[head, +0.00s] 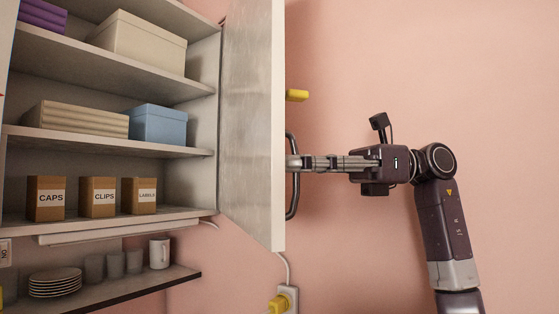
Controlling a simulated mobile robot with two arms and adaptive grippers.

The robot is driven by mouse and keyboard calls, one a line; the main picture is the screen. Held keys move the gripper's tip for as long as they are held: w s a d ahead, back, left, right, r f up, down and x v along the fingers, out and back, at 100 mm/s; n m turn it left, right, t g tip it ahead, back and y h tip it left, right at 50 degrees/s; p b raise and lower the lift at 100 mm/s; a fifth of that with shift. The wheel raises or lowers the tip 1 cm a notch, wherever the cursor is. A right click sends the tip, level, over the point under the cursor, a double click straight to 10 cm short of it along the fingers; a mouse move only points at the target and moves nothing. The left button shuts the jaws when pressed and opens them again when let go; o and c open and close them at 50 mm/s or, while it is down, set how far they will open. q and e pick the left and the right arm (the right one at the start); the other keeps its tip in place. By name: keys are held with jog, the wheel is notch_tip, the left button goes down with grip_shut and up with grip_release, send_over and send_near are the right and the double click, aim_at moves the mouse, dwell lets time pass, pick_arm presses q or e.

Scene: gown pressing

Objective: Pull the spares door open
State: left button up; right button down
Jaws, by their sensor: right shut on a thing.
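The spares door (252,120) is a pale cabinet door, swung well open at the right side of the cabinet. Its dark bar handle (291,205) stands on the door's far face, partly hidden by the door edge and my fingers. My right gripper (292,163) reaches in from the right and is shut on the handle at its middle. The open cabinet shows boxes marked CAPS (46,199), CLIPS (98,197) and LABELS (140,196) on its bottom shelf. My left gripper is not in view.
A lower shelf (120,290) under the cabinet holds plates (55,282), glasses and a white mug (160,253). A wall socket with a yellow plug (279,303) is below the door. A yellow object (297,95) shows above the handle. The pink wall at right is bare.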

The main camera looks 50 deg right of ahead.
jog(key=shift+s+d, duration=0.1)
jog(key=shift+d, duration=0.1)
jog(key=c, duration=2.4)
grip_release()
jog(key=shift+s+r+v, duration=0.15)
jog(key=shift+v, duration=1.3)
jog(key=shift+s+r+v, duration=0.15)
jog(key=shift+v, duration=1.3)
jog(key=shift+a, duration=0.2)
jog(key=shift+r, duration=0.15)
